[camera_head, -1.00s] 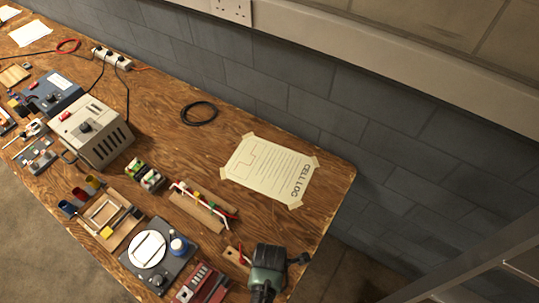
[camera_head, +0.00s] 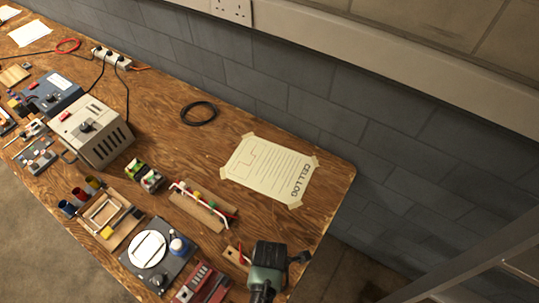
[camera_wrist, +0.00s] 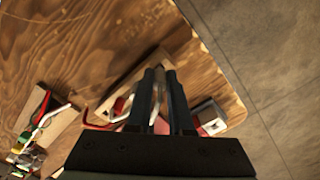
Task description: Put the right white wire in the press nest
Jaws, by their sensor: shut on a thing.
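My gripper (camera_wrist: 159,75) reaches up the middle of the wrist view, its two dark fingers close together. A pale strip shows between them and looks like a white wire (camera_wrist: 160,122); most of it is hidden. In the head view, a wooden rack (camera_head: 183,203) holds red, green and white pieces. A white wire on it also shows at lower left of the wrist view (camera_wrist: 55,114). A wooden block (camera_wrist: 128,78) with red and white parts lies just beyond and left of the fingers. I cannot tell clearly which part is the press nest.
A red device (camera_head: 205,284) stands at the front edge, beside a dark plate with a white disc (camera_head: 149,249). A grey box (camera_head: 95,132) stands at the left. The taped paper (camera_head: 270,172) lies flat. Bare wood surrounds the black cable loop (camera_head: 199,112).

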